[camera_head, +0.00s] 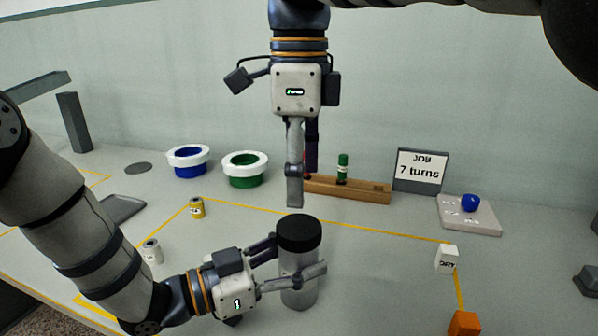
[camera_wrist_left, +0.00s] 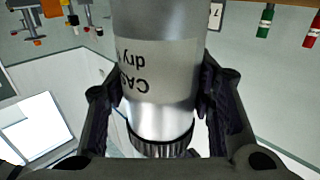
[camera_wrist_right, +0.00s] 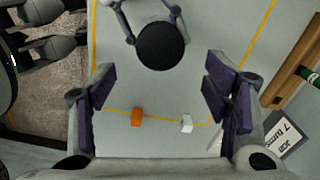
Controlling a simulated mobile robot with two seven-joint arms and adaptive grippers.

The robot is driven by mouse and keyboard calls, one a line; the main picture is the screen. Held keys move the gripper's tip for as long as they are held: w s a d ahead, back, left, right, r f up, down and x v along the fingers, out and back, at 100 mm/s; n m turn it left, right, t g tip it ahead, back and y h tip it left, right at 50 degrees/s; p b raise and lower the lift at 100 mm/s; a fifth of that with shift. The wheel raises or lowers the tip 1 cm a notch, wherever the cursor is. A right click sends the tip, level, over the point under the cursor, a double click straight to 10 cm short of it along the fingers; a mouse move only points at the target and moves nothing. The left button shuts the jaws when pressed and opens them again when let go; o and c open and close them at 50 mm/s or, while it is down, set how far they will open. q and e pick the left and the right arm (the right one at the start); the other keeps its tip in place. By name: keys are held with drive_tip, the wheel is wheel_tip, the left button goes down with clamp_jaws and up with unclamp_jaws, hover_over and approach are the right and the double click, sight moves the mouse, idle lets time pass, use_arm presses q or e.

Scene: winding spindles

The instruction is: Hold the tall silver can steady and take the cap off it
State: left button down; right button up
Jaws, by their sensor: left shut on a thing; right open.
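The tall silver can (camera_head: 299,289) stands upright on the table, with its black cap (camera_head: 299,234) on top. My left gripper (camera_head: 292,278) is shut around the can's body below the cap. The left wrist view shows the can (camera_wrist_left: 160,75) between both fingers, with part of its printed label readable.
A wooden rack (camera_head: 350,188) with a green spool stands behind the can. A white block (camera_head: 447,259) and an orange block (camera_head: 464,324) are at right.

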sight(299, 226)
drive_tip(key=shift+f+m, duration=0.1)
drive_tip(key=shift+m, duration=1)
wheel_tip(299, 226, down, 8)
drive_tip(key=shift+r, duration=0.1)
